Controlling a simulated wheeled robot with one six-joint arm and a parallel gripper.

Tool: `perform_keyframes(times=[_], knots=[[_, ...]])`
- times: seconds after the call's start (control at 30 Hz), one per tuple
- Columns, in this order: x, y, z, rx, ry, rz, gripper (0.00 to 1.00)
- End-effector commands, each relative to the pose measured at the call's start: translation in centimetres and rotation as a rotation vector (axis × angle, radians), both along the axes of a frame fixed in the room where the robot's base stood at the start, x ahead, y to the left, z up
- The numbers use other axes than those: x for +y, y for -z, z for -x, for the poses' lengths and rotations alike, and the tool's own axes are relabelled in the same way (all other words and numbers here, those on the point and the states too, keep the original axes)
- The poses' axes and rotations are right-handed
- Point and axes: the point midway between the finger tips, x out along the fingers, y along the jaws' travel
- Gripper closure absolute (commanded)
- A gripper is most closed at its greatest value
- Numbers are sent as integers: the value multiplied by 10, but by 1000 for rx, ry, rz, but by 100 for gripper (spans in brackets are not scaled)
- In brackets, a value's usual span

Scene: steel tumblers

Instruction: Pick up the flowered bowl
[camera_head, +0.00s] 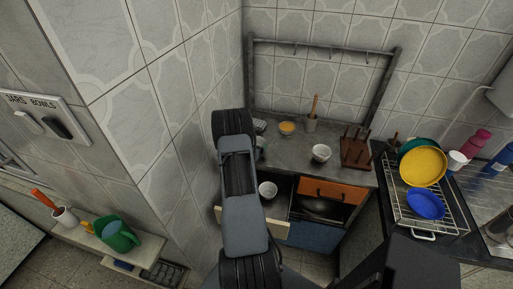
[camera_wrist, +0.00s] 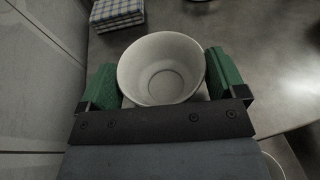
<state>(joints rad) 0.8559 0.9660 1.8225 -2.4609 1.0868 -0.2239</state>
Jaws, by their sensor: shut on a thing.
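In the wrist view, my gripper (camera_wrist: 162,82) has its two green pads on opposite sides of a white bowl (camera_wrist: 160,50), shut on it. I look into the bowl, which is empty and plain white inside. Its outer side is hidden, so I cannot tell whether it has flowers. In the head view my arm hides this bowl, and only a bit of a green pad (camera_head: 261,143) shows beside the arm. Another white bowl (camera_head: 321,153) stands on the counter, and a white bowl (camera_head: 268,189) sits lower in the open drawer.
The grey counter (camera_head: 300,160) also carries a yellow-orange bowl (camera_head: 287,128), a mortar with pestle (camera_head: 311,122) and a wooden peg rack (camera_head: 356,149). A folded checked cloth (camera_wrist: 117,14) lies near my gripper. A tiled wall stands close on the left. A dish rack (camera_head: 430,215) is at right.

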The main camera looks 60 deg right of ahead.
Motion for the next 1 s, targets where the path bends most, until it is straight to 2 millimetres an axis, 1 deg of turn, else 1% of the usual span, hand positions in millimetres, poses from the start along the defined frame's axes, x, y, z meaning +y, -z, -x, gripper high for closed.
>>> perform_keyframes(times=[0.17,0.33,0.43,0.5,0.8,1.0], knots=[[0,-1,0,0,0,1,34],[0,-8,0,-1,0,2,34],[0,-18,0,-3,0,3,34],[0,-29,0,-5,1,6,34],[33,-89,36,-3,1,4,34],[61,-107,66,-1,0,3,34]])
